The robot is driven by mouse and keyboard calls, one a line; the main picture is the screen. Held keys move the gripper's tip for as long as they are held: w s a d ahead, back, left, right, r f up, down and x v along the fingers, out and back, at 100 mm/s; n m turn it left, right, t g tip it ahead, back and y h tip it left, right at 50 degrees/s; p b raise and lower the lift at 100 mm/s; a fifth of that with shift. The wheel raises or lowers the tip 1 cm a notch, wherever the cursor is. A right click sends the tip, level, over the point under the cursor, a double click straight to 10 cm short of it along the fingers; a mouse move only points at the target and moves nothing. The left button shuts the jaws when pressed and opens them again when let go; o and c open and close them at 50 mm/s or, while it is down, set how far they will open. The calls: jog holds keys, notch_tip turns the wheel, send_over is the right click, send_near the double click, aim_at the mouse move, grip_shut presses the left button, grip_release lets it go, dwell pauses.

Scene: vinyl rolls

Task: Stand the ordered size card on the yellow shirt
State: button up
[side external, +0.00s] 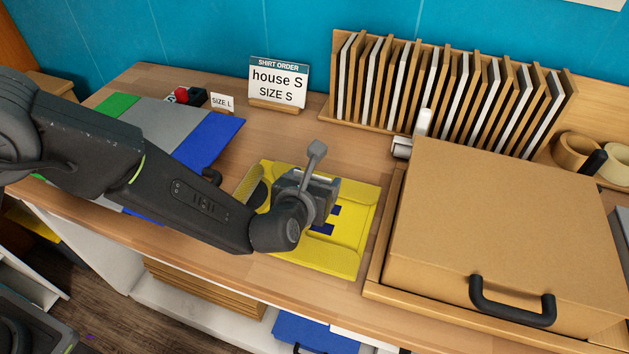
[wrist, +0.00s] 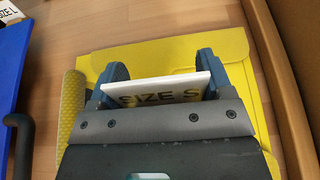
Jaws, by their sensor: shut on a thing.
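The yellow shirt (side external: 345,258) lies folded flat on the bench, with a dark blue print partly hidden by my arm. My gripper (wrist: 160,74) is shut on a white card reading SIZE S (wrist: 155,92), one finger at each end. The card stands on edge between the fingers, above the shirt (wrist: 150,52) in the wrist view; I cannot tell if it touches. In the side view my gripper (side external: 312,192) is over the shirt and hides the card. The order sign (side external: 279,84) reads house S, SIZE S.
A SIZE L card (side external: 222,102) stands near the sign. A yellow roller (side external: 248,183) is at the shirt's left edge. A large cardboard-coloured box (side external: 500,215) with a black handle stands close right. A slotted rack (side external: 440,90) is behind.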

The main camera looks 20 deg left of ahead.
jog(key=shift+f, duration=0.7)
jog(key=shift+f, duration=0.15)
jog(key=shift+f, duration=0.45)
jog(key=shift+f, duration=0.2)
dwell(0.4)
jog(key=o, duration=1.4)
